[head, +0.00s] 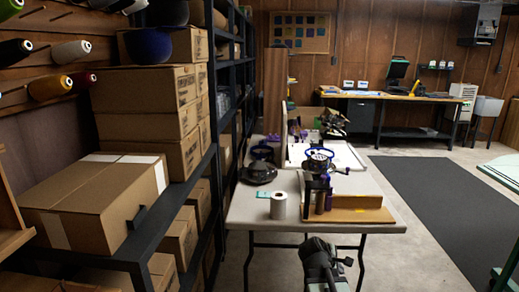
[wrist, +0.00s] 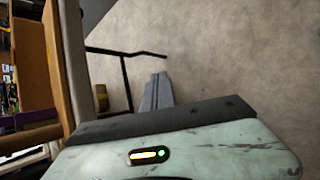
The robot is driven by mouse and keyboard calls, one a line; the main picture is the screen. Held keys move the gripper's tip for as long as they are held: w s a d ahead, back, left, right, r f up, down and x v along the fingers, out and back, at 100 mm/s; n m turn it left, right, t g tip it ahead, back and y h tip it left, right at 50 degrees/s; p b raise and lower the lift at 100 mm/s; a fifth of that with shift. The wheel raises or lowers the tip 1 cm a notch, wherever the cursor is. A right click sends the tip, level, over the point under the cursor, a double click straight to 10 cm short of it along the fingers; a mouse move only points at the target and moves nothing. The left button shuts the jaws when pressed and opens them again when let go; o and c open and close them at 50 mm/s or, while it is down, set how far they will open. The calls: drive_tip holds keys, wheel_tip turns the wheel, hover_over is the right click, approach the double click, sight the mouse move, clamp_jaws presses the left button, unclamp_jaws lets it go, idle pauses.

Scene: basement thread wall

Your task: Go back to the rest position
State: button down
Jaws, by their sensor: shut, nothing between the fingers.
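My gripper (wrist: 160,82) shows in the wrist view as a grey tapered pair of fingers beyond the pale green housing. It is shut, with nothing between the fingers, over bare floor. In the head view my arm (head: 322,262) is at the bottom centre, in front of the near edge of the white table (head: 250,212). The fingertips are hard to make out there.
The table holds a paper roll (head: 278,206), a wooden board (head: 345,215) and a blue-ringed device (head: 318,158). Shelving with cardboard boxes (head: 92,200) stands at left. A dark mat (head: 430,200) and open floor lie to the right. A workbench (head: 400,98) is at the back.

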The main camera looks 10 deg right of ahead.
drive_tip(key=s+a+f+m+g+y, duration=0.1)
drive_tip(key=s+a+f+m+y, duration=0.15)
drive_tip(key=a+m, duration=0.35)
drive_tip(key=s+a+f+m+g+y, duration=0.2)
drive_tip(key=s+a+m, duration=0.15)
drive_tip(key=a, duration=0.35)
drive_tip(key=s+a+f+m+g+y, duration=0.1)
drive_tip(key=s+a+f+m+y, duration=0.2)
drive_tip(key=a, duration=0.4)
wheel_tip(320, 180, up, 30)
drive_tip(key=m+p, duration=0.1)
drive_tip(key=p, duration=2.8)
drive_tip(key=shift+d+m, duration=0.1)
drive_tip(key=shift+m, duration=0.15)
